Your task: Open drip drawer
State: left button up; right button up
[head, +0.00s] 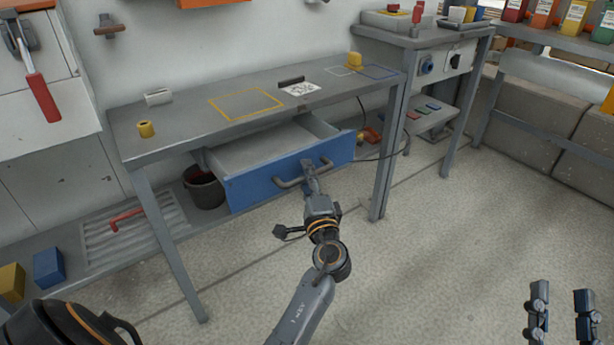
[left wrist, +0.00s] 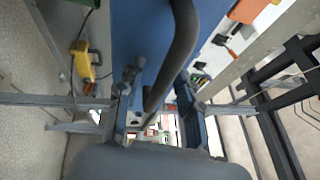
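The blue-fronted drawer (head: 250,186) under the workbench stands pulled out, and its pale interior shows. Its grey bar handle (head: 288,183) runs across the front. In the left wrist view the handle (left wrist: 181,55) passes between the spread fingers of my left gripper (left wrist: 158,88), with a visible gap; contact with the right finger is unclear. The blue front (left wrist: 137,30) lies just beyond. My right gripper (head: 563,315) is open and empty over the floor at lower right, far from the drawer.
The workbench top (head: 190,119) carries a yellow roll (head: 146,129) and a yellow block (head: 354,60). A dark bucket (head: 203,188) stands left of the drawer, below the bench. A bench leg (head: 387,165) stands to its right. The floor (head: 440,240) in front is clear.

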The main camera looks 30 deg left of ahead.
pick_arm(q)
jog(key=shift+d, duration=0.1)
jog(key=v, duration=0.7)
jog(key=shift+s, duration=0.2)
jog(key=shift+d, duration=0.1)
dwell(0.3)
